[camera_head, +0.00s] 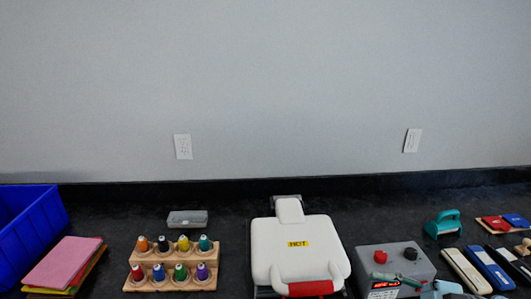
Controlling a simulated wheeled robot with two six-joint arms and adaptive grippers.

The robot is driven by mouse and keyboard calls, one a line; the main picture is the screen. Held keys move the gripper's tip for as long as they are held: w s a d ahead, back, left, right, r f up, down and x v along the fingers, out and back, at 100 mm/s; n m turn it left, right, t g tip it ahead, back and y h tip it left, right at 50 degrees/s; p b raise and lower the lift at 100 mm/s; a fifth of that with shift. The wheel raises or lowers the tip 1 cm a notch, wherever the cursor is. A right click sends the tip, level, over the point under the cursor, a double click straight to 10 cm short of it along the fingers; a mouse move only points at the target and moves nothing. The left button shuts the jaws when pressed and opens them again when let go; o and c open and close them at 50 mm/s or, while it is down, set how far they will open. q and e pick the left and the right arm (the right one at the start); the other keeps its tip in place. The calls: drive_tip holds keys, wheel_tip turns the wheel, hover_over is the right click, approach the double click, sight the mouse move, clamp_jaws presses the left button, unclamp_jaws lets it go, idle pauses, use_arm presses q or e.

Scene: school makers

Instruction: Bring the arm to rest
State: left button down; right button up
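Neither of my grippers shows in the head view, and no part of my arms can be made out there. The task line names no object. A white press (297,250) with a yellow "HOT" label and a red handle (311,288) stands in the middle of the dark counter. Its lid looks closed down.
A blue bin (30,222) and stacked coloured sheets (64,263) are at left. A wooden rack (174,283) holds several thread spools. A grey box (397,262) with a red knob and a teal tool (443,224) are at right. A wall rises behind.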

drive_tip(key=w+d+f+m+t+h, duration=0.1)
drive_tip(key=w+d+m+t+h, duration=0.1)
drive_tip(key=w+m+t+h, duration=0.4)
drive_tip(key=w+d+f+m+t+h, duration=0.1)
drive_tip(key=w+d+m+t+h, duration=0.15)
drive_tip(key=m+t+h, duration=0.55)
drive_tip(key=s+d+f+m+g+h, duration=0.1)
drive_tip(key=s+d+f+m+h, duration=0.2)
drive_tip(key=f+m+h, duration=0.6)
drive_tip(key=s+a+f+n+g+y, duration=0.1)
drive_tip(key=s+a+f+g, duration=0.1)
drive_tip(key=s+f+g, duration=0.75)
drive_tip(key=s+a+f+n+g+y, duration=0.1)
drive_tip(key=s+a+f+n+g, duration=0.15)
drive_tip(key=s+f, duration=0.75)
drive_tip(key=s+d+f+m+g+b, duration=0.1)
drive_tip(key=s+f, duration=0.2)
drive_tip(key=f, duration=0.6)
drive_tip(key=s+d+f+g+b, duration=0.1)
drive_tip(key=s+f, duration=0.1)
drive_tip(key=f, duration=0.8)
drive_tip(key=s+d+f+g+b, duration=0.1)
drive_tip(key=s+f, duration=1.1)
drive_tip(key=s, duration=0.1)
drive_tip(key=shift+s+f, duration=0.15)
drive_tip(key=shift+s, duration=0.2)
